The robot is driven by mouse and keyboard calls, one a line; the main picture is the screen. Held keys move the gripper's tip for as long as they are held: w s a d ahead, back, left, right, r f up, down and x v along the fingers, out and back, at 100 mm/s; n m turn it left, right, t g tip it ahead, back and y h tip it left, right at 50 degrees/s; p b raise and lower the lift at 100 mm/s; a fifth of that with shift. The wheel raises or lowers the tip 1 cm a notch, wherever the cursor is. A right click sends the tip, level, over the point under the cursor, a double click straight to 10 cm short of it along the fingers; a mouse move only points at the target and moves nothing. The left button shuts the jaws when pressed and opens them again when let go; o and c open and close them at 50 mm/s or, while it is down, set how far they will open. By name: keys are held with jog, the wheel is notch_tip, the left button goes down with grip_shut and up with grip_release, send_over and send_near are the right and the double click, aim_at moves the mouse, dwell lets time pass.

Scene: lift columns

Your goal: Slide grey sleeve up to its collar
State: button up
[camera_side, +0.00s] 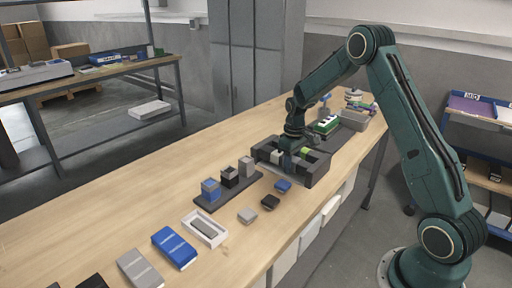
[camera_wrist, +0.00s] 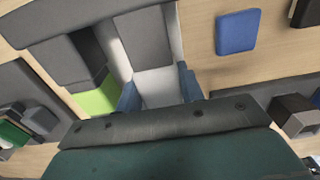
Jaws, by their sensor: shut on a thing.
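My gripper (camera_side: 288,160) is down at a dark compartment box (camera_side: 318,177) in the middle of the bench. In the wrist view its two blue-grey fingers (camera_wrist: 158,92) are shut on a pale grey piece (camera_wrist: 160,88), one finger on each side. A darker grey face lies above the piece in that view. I cannot tell whether this piece is the grey sleeve. To the left, a dark base (camera_side: 208,207) carries three upright columns: blue (camera_side: 210,190), black (camera_side: 230,178) and grey (camera_side: 246,168). Their collars are too small to make out. My gripper is apart from these columns.
A green piece (camera_wrist: 97,98) sits beside the held piece in the box. Small blue (camera_side: 283,185), black (camera_side: 270,202) and grey (camera_side: 247,216) blocks lie in front. A white tray (camera_side: 205,228) and larger blue (camera_side: 174,247) and grey blocks lie nearer.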

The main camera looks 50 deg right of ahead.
aim_at(277, 155)
jog(key=shift+w+r, duration=0.1)
jog(key=shift+w, duration=2.95)
jog(key=o, duration=0.7)
jog(key=shift+c, duration=0.2)
jog(key=shift+o, duration=0.2)
jog(key=shift+r, duration=3.4)
